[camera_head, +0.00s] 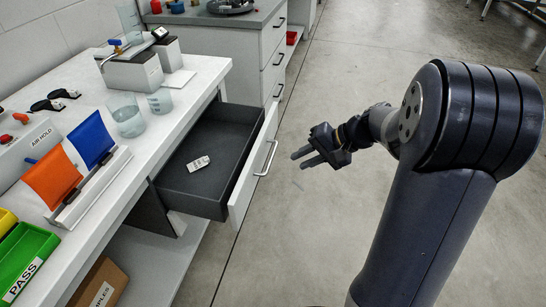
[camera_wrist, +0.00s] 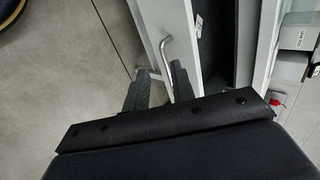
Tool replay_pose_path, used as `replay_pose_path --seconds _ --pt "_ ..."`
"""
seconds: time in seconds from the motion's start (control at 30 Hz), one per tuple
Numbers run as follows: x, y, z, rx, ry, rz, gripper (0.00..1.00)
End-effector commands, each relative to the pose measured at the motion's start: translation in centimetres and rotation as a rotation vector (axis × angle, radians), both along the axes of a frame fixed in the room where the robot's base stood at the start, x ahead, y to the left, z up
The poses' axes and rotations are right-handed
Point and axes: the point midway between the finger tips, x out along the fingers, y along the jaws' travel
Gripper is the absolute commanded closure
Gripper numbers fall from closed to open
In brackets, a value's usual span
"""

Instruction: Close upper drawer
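The upper drawer (camera_head: 196,187) stands pulled out from under the white bench in the head view. It is dark grey inside, with a white front (camera_head: 253,168) and a silver bar handle (camera_head: 267,158). A small white object with dark marks (camera_head: 199,163) lies in it. My gripper (camera_head: 303,156) is to the right of the handle, apart from it, fingers spread and pointing toward it. In the wrist view the two dark fingers (camera_wrist: 158,88) are apart, with the handle (camera_wrist: 165,52) beyond their tips. Nothing shows between the fingers.
The white bench (camera_head: 203,75) holds beakers (camera_head: 126,115), an orange panel (camera_head: 52,178), a blue panel (camera_head: 91,140) and a green tray (camera_head: 24,259). A cardboard box (camera_head: 101,284) sits on the lower shelf. Another drawer cabinet (camera_head: 272,60) stands behind.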

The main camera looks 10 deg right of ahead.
Motion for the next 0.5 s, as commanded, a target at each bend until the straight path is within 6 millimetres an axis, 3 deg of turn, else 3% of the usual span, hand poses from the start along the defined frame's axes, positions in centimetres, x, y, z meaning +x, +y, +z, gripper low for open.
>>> replay_pose_path --seconds 0.27,0.5 --pt "1.0 1.7 -1.9 0.006 -0.004 0.004 0.99" --pt "2.2 5.3 -5.6 0.006 -0.002 0.004 1.0"
